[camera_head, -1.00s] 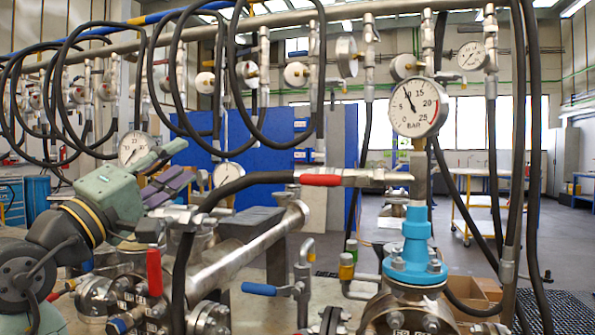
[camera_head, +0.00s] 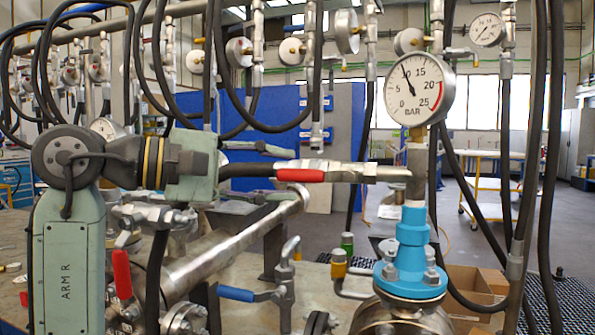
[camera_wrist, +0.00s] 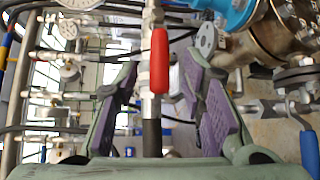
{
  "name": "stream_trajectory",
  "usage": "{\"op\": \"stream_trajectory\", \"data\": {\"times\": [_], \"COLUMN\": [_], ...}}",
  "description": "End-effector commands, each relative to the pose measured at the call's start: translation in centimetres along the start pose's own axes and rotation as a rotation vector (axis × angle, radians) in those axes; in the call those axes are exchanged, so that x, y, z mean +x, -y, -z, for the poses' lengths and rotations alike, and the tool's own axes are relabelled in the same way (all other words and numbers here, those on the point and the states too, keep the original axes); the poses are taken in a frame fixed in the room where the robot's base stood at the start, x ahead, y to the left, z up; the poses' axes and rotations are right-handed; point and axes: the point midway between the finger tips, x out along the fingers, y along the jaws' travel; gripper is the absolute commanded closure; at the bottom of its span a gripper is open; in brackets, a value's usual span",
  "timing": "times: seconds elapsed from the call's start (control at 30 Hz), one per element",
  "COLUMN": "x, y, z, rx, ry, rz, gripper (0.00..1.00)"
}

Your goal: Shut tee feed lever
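The tee feed lever (camera_head: 300,175) is a red handle on the horizontal metal pipe that joins the gauge stem above the blue flanged neck (camera_head: 411,250). It lies along the pipe. My gripper (camera_head: 283,171) has come up from the left, with one finger above and one below the black hose behind the lever. In the wrist view the red lever (camera_wrist: 160,60) shows between the tips of my open gripper (camera_wrist: 161,82). Its purple pads stand apart on both sides, and no contact with the lever is visible.
A pressure gauge (camera_head: 413,91) stands above the blue neck. Another red lever (camera_head: 122,273) and a blue lever (camera_head: 236,294) sit lower down. Black hoses (camera_head: 538,170) hang at the right and along the overhead pipe (camera_head: 190,12). Cardboard boxes (camera_head: 470,290) lie behind the neck.

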Motion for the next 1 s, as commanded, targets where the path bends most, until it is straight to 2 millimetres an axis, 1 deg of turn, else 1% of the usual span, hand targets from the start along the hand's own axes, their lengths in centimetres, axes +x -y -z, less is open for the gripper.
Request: {"op": "stream_trajectory", "data": {"times": [0.03,0.1,0.23,0.4,0.6,1.0], "x": [0.9,1.9,3.2,3.8,3.9,3.8], "y": [-0.1,-0.1,-0.1,0.0,0.0,0.0], "z": [-0.1,-0.1,0.0,0.0,0.0,0.0], "rx": [0.001,0.001,0.001,0.001,0.001,0.001], "ry": [0.001,0.001,0.0,-0.001,-0.001,-0.001], "rz": [0.001,0.0,0.0,-0.002,-0.002,-0.002], "gripper": [0.63,0.63,0.63,0.63,0.63,0.89]}}
